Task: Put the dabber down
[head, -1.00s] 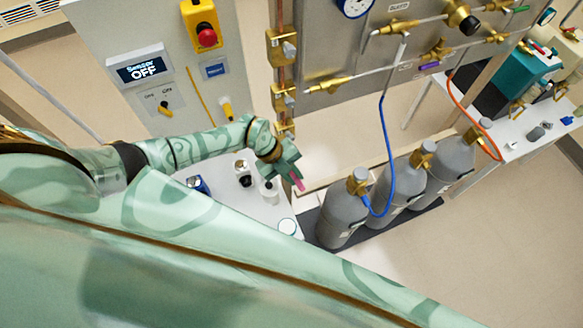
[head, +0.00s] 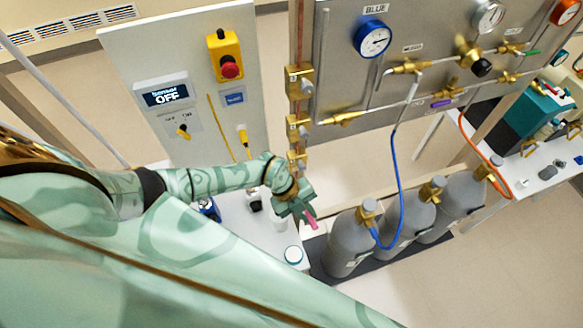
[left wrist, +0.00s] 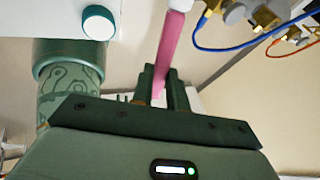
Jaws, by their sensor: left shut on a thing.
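The dabber, a slim pink stick (head: 311,219), is in my left gripper (head: 306,211). In the left wrist view the pink dabber (left wrist: 169,42) stands up from between the two dark green fingers of my left gripper (left wrist: 162,84), which are shut on it. In the head view the gripper is over the right edge of the white bench (head: 240,232), and the dabber points down and right, seemingly clear of any surface. My right gripper is not in view.
Small bottles and a blue item (head: 207,208) stand behind. Grey cylinders (head: 350,243) with a blue hose (head: 400,190) are to the right.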

